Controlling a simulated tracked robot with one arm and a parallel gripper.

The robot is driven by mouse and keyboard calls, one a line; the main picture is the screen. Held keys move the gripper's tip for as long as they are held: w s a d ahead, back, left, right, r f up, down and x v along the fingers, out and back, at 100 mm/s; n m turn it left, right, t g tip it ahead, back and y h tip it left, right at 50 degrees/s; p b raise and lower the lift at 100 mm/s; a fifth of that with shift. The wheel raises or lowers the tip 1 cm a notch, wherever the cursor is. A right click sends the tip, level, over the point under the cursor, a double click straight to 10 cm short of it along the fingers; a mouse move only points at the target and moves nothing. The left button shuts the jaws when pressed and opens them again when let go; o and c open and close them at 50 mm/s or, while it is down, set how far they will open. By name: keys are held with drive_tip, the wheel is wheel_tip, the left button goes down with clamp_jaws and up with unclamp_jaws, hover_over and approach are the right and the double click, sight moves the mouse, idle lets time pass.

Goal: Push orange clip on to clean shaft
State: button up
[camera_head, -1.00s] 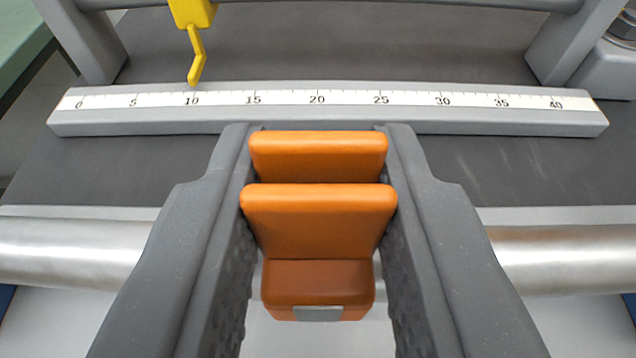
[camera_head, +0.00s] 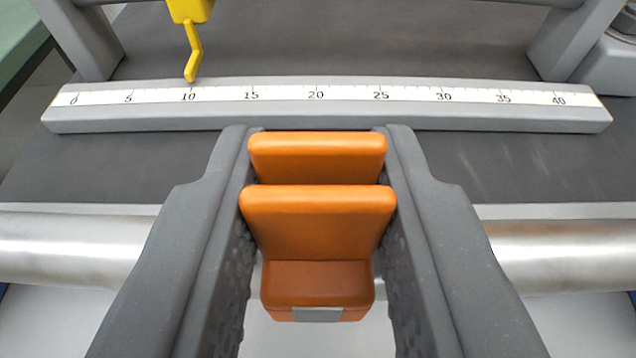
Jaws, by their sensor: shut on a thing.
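My gripper (camera_head: 318,155) is shut on the orange clip (camera_head: 318,225), with one grey finger on each side of it. The clip has two upright orange plates, one behind the other, and a darker orange block with a small grey patch at the near side. The shaft (camera_head: 560,255) is a shiny metal bar running left to right. It shows on both sides of my gripper, and its middle is hidden behind the fingers and clip. I cannot tell whether the clip touches the shaft.
A grey bar with a ruler scale (camera_head: 330,95) from 0 to 40 lies beyond the clip. A yellow pointer (camera_head: 192,50) hangs near the 10 mark. Grey frame posts stand at the back left (camera_head: 85,40) and back right (camera_head: 570,40). Dark flat surface lies between ruler and shaft.

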drive_tip(key=shift+f, duration=0.15)
drive_tip(key=o, duration=0.9)
drive_tip(key=shift+o, duration=0.2)
drive_tip(key=shift+s+a, duration=0.1)
drive_tip(key=shift+s+r, duration=0.3)
drive_tip(key=shift+s, duration=0.2)
drive_tip(key=v, duration=1.2)
drive_tip(key=shift+s, duration=0.3)
